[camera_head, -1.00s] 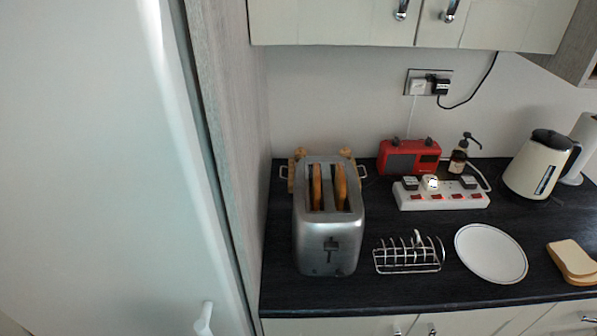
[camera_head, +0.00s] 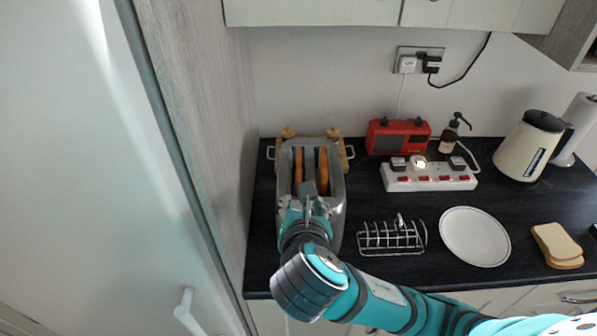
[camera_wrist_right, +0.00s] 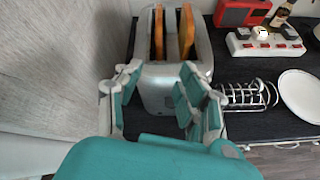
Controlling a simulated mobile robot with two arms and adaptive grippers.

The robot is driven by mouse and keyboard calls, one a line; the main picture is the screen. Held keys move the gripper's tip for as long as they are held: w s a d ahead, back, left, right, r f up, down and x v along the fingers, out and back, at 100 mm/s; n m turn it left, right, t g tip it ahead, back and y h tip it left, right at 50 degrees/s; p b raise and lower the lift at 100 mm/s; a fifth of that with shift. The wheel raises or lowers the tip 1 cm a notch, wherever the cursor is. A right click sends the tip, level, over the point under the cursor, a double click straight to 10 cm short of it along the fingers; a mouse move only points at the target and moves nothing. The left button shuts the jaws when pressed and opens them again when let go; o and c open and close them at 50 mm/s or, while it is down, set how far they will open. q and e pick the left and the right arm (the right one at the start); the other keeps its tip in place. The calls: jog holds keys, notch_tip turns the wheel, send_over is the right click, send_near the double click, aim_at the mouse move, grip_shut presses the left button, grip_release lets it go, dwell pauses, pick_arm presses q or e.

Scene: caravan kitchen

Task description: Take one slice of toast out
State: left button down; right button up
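A silver toaster (camera_head: 338,188) stands on the dark worktop with two browned toast slices upright in its slots, a left slice (camera_head: 299,165) and a right slice (camera_head: 322,170). Both slices also show in the right wrist view, the left one (camera_wrist_right: 158,35) and the right one (camera_wrist_right: 187,32). My right gripper (camera_head: 308,190) is in front of and above the toaster's near end. In the right wrist view its fingers (camera_wrist_right: 155,95) are spread apart with nothing between them, short of the slices. The toaster's front is largely hidden by my arm in the head view. My left gripper is not in view.
A wire toast rack (camera_head: 390,238) stands right of the toaster, then a white plate (camera_head: 475,237) and bread slices (camera_head: 557,243). A red radio (camera_head: 397,137), a power strip (camera_head: 428,180) and a kettle (camera_head: 527,146) stand behind. A tall grey panel (camera_head: 200,120) is close on the left.

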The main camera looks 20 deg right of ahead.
notch_tip(320, 180, up, 3)
jog(key=n+t, duration=0.1)
jog(key=n, duration=0.2)
jog(key=b, duration=0.3)
send_near(299, 160)
jog(key=shift+h, duration=0.4)
jog(key=x, duration=0.1)
jog(key=p+x, duration=0.2)
jog(key=x, duration=0.1)
jog(key=shift+w+a+f, duration=0.1)
jog(key=shift+a+f, duration=0.1)
jog(key=shift+a, duration=0.05)
jog(key=p+x, duration=0.1)
jog(key=x, duration=0.4)
jog(key=shift+w+d+p, duration=0.1)
jog(key=shift+w+p, duration=0.1)
jog(key=shift+p, duration=0.2)
jog(key=shift+w+d+f, duration=0.1)
jog(key=shift+w+f, duration=0.1)
jog(key=shift+w, duration=0.1)
jog(key=shift+c, duration=0.3)
grip_shut()
